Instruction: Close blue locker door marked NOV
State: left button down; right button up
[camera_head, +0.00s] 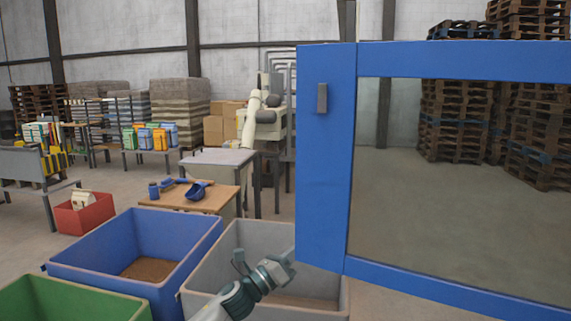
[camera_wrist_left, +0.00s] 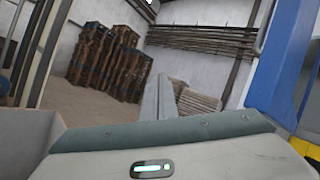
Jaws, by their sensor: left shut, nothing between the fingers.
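A blue locker door (camera_head: 325,200) with a large clear pane and a small dark handle (camera_head: 322,98) stands across the right half of the head view. I see no NOV marking on it. My left gripper (camera_head: 288,257) is shut and empty, low by the door's left edge. Its tip appears to meet that edge; I cannot tell whether it touches. In the left wrist view the shut fingers (camera_wrist_left: 167,97) point away, and a blue panel, apparently the door (camera_wrist_left: 283,65), stands tilted to their right. My right gripper is not in view.
A grey bin (camera_head: 222,262) lies beneath my left arm, with a blue bin (camera_head: 205,240) and a green bin (camera_head: 70,300) to its left. A wooden table (camera_head: 225,193) with blue scoops stands behind. Pallet stacks (camera_head: 455,120) show through the pane.

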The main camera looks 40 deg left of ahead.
aim_at(300, 159)
pick_arm(q)
notch_tip(300, 159, up, 14)
jog(key=s+a+f+m+g+h, duration=0.15)
jog(key=m+g+h, duration=0.35)
jog(key=m+h, duration=0.9)
jog(key=s+a+r+m+g+y, duration=0.2)
jog(key=s+a+r+m+g, duration=0.1)
jog(key=m, duration=0.6)
jog(key=s+a+r+m+g+y, duration=0.2)
jog(key=s+a+r+m+g, duration=0.2)
jog(key=m, duration=0.6)
jog(key=s+r, duration=0.2)
jog(key=shift+s+g, duration=0.3)
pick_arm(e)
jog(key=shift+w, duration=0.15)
pick_arm(q)
jog(key=shift+d, duration=0.1)
